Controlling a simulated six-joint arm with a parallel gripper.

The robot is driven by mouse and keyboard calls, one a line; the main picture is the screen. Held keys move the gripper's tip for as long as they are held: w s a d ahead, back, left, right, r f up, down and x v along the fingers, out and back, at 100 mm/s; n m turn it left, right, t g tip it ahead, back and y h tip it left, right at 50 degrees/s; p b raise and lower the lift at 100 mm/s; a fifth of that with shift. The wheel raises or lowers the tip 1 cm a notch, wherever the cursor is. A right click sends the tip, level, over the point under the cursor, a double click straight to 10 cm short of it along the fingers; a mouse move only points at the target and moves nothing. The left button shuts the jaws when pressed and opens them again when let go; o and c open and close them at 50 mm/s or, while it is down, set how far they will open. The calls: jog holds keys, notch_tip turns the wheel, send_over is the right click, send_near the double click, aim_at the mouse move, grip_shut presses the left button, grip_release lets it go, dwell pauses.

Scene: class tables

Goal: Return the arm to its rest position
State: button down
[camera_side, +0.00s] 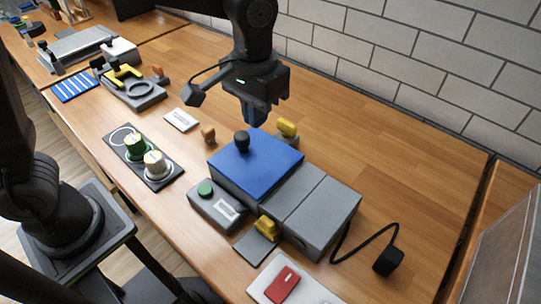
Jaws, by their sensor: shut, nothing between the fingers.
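My gripper (256,112) hangs down from the arm above the wooden table (400,150). Its fingers are shut and hold nothing. The fingertips are near the back edge of the blue lid (262,163) of a grey box, and I cannot tell the exact height between them. A black knob (242,141) stands on the blue lid, just left of and below the fingertips in the picture.
The grey box (318,207) has a yellow part in front and a black cable to a plug (388,261). A green-button unit (217,205), a black tray with two round pieces (143,158) and a red block (283,284) lie nearby. The right table is clear.

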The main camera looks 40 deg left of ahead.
jog(key=s+a+r+t, duration=0.3)
jog(key=s+a+t, duration=0.2)
jog(key=s+a, duration=0.8)
jog(key=shift+a+t, duration=0.3)
jog(key=shift+a, duration=0.65)
